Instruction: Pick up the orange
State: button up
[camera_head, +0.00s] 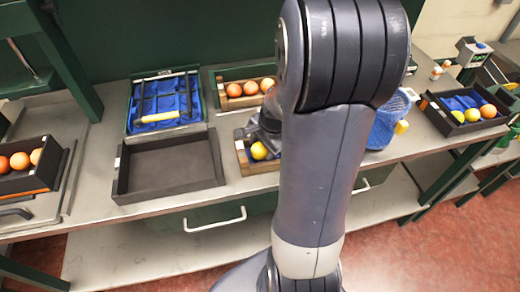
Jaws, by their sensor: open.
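My gripper (250,132) is partly hidden behind my arm. It is over a small wooden crate (243,165) at the front middle of the bench, with its jaws open. A yellow fruit (259,151) lies in that crate, just below the gripper; the crate's right part is hidden by my arm. Several oranges (234,90) lie in a second wooden crate behind. More oranges (19,160) are in a dark crate (15,184) at the far left. An orange (488,111) lies beside yellow fruits in a dark crate (437,120) at the right.
An empty dark tray (168,165) stands left of the front wooden crate. A blue mesh basket (386,125) is right of my arm.

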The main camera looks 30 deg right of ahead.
jog(key=shift+c, duration=0.4)
jog(key=c, duration=0.6)
